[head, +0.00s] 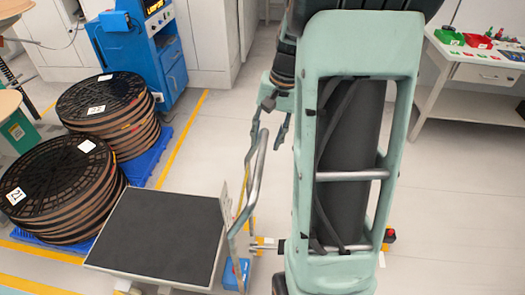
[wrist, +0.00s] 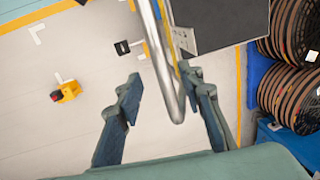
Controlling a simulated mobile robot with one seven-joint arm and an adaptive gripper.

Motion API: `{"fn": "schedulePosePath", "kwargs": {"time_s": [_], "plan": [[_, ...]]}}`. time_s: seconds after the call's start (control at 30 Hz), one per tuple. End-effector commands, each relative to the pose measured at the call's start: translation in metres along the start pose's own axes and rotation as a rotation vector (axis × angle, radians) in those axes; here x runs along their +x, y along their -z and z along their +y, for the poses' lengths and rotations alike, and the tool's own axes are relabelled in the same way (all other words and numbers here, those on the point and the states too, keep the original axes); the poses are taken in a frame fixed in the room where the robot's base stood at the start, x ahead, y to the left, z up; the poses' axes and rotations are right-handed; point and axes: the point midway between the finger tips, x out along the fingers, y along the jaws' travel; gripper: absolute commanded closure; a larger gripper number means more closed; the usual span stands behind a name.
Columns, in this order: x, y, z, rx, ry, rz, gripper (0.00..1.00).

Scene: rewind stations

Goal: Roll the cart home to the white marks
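The cart has a dark grey deck (head: 160,235) with a pale rim, at the lower left of the head view. Its deck corner shows at the top of the wrist view (wrist: 215,22). A bent metal handle (head: 256,165) rises at its right side. In the wrist view the handle (wrist: 165,65) runs down between the fingers, closer to the right finger. My gripper (wrist: 168,92) is open around the handle's end; a grip is not visible. In the head view my gripper (head: 269,132) is beside the handle top. A white corner mark (wrist: 37,34) lies on the floor at upper left.
Black reels are stacked on blue pallets (head: 150,165) left of the cart. A blue machine (head: 140,50) stands behind them. A yellow-and-red device (wrist: 68,92) sits on the floor. A white workbench (head: 480,70) stands at right; floor before it is clear.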

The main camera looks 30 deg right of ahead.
Motion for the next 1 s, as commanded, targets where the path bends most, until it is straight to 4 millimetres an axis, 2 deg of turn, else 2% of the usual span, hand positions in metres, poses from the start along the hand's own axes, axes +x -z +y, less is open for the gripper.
{"fn": "schedulePosePath", "kwargs": {"time_s": [0.1, 0.3, 0.47, 0.7, 0.77, 1.0], "plan": [[0.024, -0.001, 0.0, -0.001, -0.001, -0.005, 0.65], [0.05, 0.0, 0.0, -0.001, 0.0, -0.001, 0.65], [0.059, 0.0, 0.0, -0.001, 0.0, 0.001, 0.65], [0.059, 0.0, -0.001, -0.002, 0.0, 0.001, 0.65], [0.059, 0.0, 0.0, -0.002, 0.0, 0.001, 0.7], [0.059, 0.0, 0.0, -0.001, 0.0, 0.001, 0.96]]}}
